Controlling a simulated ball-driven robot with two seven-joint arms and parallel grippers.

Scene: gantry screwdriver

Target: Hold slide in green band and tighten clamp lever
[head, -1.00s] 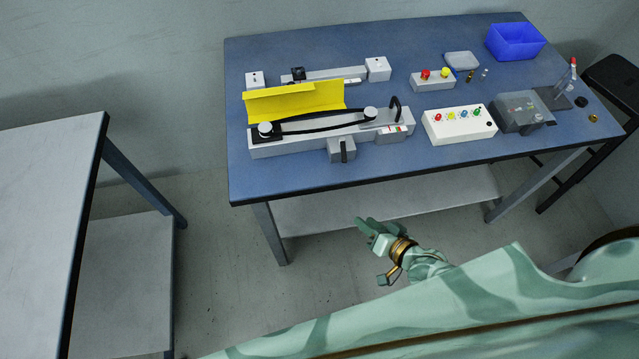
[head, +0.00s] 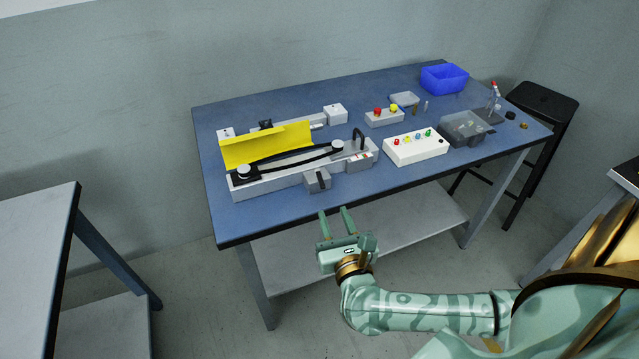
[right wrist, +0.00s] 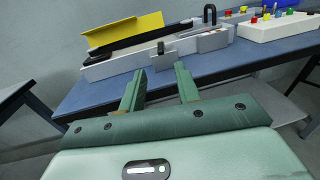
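The belt-driven slide unit (head: 275,183) lies along the front left of the blue table, with a raised yellow guard (head: 266,146) behind its black belt. A black handle (head: 358,138) stands on the carriage at its right end. Next to it is a small label plate (head: 360,160) with red and green marks; the bands are too small to read. A grey block with a dark clamp lever (head: 320,179) sits at its front edge, and the lever also shows in the right wrist view (right wrist: 161,48). My right gripper (head: 334,212) is open and empty, in front of the table edge, apart from the lever. My left gripper is out of view.
A white box with coloured buttons (head: 416,149), a grey two-button box (head: 384,118), a clear-lidded case (head: 466,128) and a blue bin (head: 444,78) stand on the right. A black stool (head: 542,104) is beyond the table. The front left table strip is clear.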

